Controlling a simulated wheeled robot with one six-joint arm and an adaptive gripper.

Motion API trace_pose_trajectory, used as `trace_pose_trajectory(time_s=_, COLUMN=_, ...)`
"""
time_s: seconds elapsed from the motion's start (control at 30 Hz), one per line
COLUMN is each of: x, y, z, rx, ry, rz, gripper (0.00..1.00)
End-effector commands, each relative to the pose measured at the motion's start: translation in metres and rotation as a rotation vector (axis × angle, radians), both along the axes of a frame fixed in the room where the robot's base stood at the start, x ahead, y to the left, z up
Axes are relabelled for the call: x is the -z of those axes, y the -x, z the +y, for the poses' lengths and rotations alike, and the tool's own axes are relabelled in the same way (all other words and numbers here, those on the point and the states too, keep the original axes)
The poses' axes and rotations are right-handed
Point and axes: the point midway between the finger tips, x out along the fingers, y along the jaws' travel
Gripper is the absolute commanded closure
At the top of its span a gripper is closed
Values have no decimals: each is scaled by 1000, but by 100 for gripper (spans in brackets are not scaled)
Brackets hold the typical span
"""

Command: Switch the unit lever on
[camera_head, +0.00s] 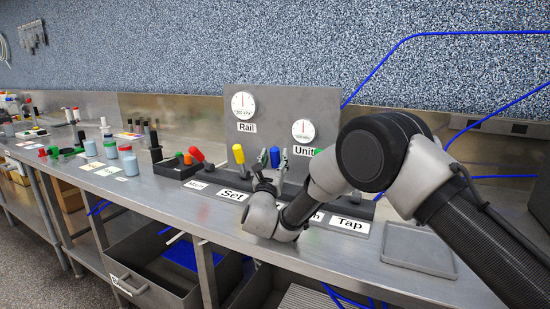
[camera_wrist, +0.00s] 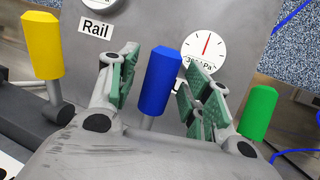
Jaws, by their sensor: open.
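A blue-handled lever (camera_head: 275,154) stands upright between the spread fingers of my gripper (camera_head: 273,163), which is open. In the wrist view the blue handle (camera_wrist: 162,82) sits between the green finger pads, with visible room on both sides. A Unit gauge (camera_head: 303,131) and a Rail gauge (camera_head: 243,105) are on the grey back panel (camera_head: 275,96). A yellow lever (camera_head: 239,155) is upright to the left, a green lever (camera_wrist: 258,113) to the right. A red lever (camera_head: 197,155) leans left. My arm covers the label below the blue lever.
Set (camera_head: 234,195) and Tap (camera_head: 350,225) labels lie along the bench front. An empty grey tray (camera_head: 418,250) is at the right. A black box (camera_head: 176,168) with small items and several bottles stand at the left. An open drawer (camera_head: 146,289) is below.

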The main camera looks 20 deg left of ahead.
Motion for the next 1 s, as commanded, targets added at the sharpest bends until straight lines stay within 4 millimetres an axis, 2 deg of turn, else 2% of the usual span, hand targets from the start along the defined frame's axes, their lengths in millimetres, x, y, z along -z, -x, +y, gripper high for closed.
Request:
trace_pose_trajectory(time_s=0.3, x=-1, y=72, z=-13, rx=-2, ry=2, rz=0, gripper=51)
trace_pose_trajectory(time_s=0.5, x=-1, y=105, z=-20, rx=-2, ry=0, rz=1, gripper=51)
trace_pose_trajectory(time_s=0.67, x=-1, y=116, z=-23, rx=0, ry=1, rz=0, gripper=51)
trace_pose_trajectory(time_s=0.9, x=0, y=117, z=-23, rx=0, ry=0, rz=0, gripper=51)
trace_pose_trajectory(time_s=0.93, x=0, y=117, z=-23, rx=0, ry=0, rz=0, gripper=53)
trace_pose_trajectory(time_s=1.0, x=2, y=116, z=-25, rx=4, ry=-7, rz=12, gripper=65)
